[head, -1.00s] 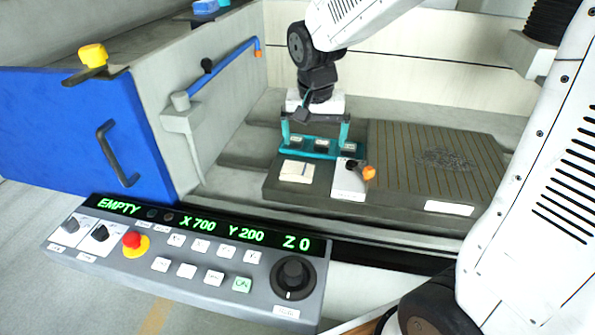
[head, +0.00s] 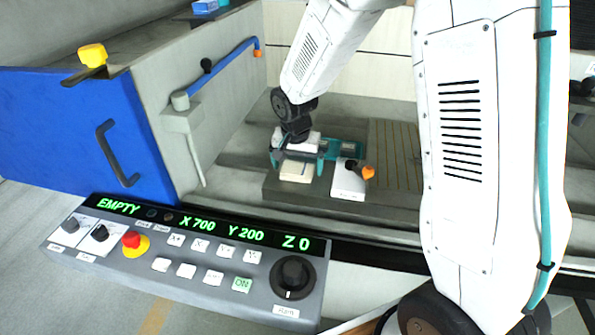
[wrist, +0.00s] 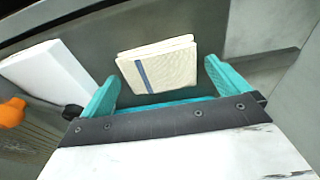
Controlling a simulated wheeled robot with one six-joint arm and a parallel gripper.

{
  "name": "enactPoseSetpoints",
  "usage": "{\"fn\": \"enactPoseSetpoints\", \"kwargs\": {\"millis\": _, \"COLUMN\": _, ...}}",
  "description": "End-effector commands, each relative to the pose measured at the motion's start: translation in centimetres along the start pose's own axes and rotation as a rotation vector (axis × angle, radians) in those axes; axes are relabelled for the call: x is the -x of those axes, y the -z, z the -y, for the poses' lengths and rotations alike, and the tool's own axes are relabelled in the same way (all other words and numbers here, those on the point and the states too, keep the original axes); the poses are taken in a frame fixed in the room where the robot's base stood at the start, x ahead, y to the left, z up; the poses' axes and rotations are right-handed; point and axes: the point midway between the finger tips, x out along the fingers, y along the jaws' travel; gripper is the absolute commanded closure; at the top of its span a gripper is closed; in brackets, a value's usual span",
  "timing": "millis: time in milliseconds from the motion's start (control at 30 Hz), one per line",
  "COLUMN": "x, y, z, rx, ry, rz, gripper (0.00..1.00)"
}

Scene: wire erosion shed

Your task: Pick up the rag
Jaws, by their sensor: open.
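The rag (head: 296,170) is a folded cream cloth with a blue stripe. It lies flat on the dark grey block in the machine's work area. The wrist view shows the rag (wrist: 158,66) just beyond the fingertips.
A white block (head: 348,182) with an orange knob (head: 369,172) stands right of the rag. A slotted plate (head: 395,160) lies behind it, partly hidden by my arm. The blue door (head: 75,135) and control panel (head: 185,262) are at left and front.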

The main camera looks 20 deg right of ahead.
Motion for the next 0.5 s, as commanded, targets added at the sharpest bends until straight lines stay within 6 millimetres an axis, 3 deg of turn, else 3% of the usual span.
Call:
{"fn": "enactPoseSetpoints", "kwargs": {"millis": 233, "x": -0.27, "y": 0.01, "z": 0.01, "rx": 0.000, "ry": 0.001, "rz": -0.001, "gripper": 0.00}}
{"fn": "enactPoseSetpoints", "kwargs": {"millis": 400, "x": -0.25, "y": 0.01, "z": 0.01, "rx": 0.000, "ry": 0.001, "rz": -0.001, "gripper": 0.41}}
{"fn": "enactPoseSetpoints", "kwargs": {"millis": 500, "x": -0.24, "y": 0.01, "z": 0.01, "rx": 0.000, "ry": 0.001, "rz": -0.001, "gripper": 0.41}}
